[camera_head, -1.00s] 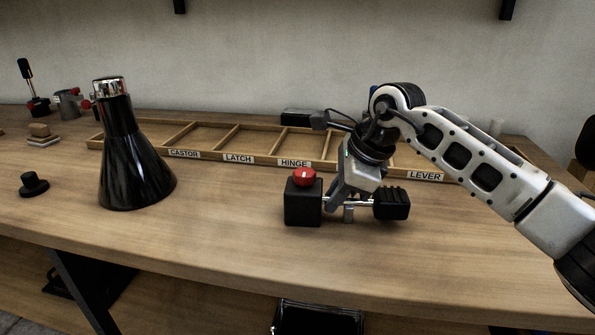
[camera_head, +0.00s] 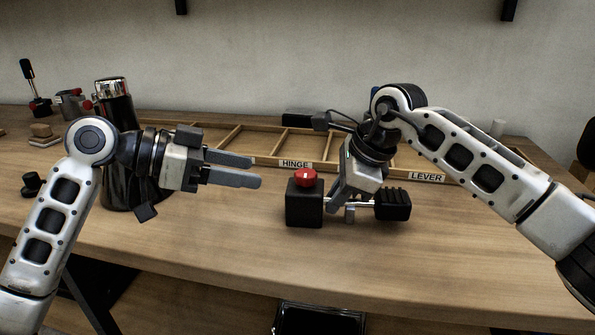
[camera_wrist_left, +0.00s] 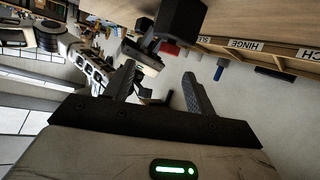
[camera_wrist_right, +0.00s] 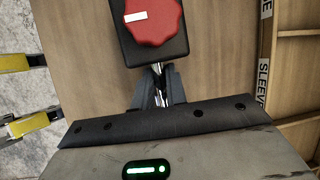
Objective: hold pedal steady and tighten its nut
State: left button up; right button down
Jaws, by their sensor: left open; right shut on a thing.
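The pedal has a black ridged pad (camera_head: 393,205) on a metal shaft. The shaft joins a black block (camera_head: 304,209) on the workbench. A red lobed nut (camera_head: 306,177) with a white mark sits on top of the block. The right wrist view shows the nut (camera_wrist_right: 152,22) from above, and the left wrist view shows the nut too (camera_wrist_left: 170,48). My right gripper (camera_head: 338,204) is shut on the shaft between block and pad; its fingers (camera_wrist_right: 158,92) partly hide the shaft. My left gripper (camera_head: 256,171) is open and empty, left of the nut and apart from it.
A shiny black flask-shaped body (camera_head: 117,145) stands behind my left arm. A labelled wooden tray (camera_head: 262,160) lies along the back. Clamp-like tools (camera_head: 70,103) stand at the far left. The bench front (camera_head: 240,255) is clear.

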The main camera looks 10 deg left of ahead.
aim_at(302, 173)
pick_arm(q)
jog(key=shift+m+t+y, duration=0.3)
jog(key=shift+y, duration=0.1)
jog(key=x, duration=0.3)
jog(key=w+x, duration=0.1)
jog(key=x, duration=0.3)
jog(key=r+x, duration=0.1)
jog(key=x, duration=0.2)
jog(key=shift+w+f, duration=0.15)
jog(key=shift+w, duration=0.15)
jog(key=shift+c, duration=0.3)
jog(key=c, duration=0.9)
